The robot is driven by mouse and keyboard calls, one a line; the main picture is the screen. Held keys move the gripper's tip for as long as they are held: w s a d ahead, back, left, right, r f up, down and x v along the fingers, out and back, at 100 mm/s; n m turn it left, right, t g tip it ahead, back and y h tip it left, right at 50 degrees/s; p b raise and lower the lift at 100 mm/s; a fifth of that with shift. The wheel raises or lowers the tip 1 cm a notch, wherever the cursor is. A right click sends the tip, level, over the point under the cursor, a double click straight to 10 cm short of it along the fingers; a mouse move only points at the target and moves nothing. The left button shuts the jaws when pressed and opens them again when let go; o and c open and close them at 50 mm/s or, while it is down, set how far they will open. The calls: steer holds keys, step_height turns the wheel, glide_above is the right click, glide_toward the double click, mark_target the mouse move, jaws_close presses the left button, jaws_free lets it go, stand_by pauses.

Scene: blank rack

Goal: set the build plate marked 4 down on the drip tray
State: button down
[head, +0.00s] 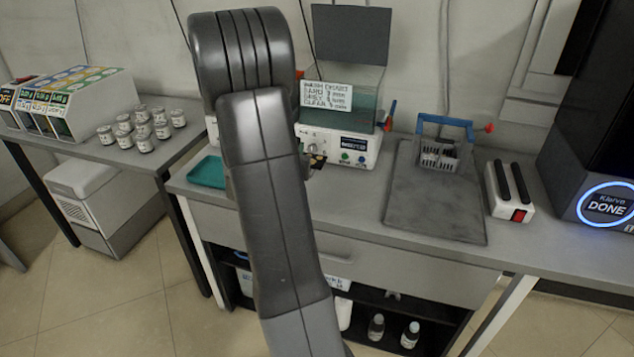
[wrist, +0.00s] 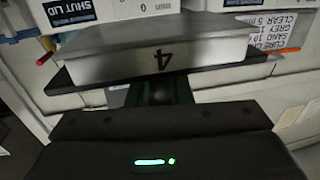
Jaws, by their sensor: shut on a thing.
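The build plate marked 4 (wrist: 205,62) fills the upper middle of the wrist view, a grey metal block with its 4 upside down and a dark slab along its lower edge. My gripper (wrist: 152,92) is shut on it. In the head view my arm hides the gripper and most or all of the plate. A teal tray (head: 208,173), which I take as the drip tray, lies on the bench left of my arm; its right side is hidden. It looks empty where it shows.
A white washer (head: 338,145) with a raised dark lid stands behind my arm. A wire basket with a blue handle (head: 444,126) stands at the back of a grey mat (head: 437,205), which is otherwise bare. A white two-bar device (head: 508,192) and a black machine showing DONE (head: 606,205) stand right.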

step_height(320, 180, down, 10)
steer(key=shift+s+r+b, duration=0.1)
steer(key=shift+r+b, duration=0.05)
steer(key=shift+b, duration=0.25)
stand_by(0.3)
steer(key=c, duration=1.3)
jaws_free()
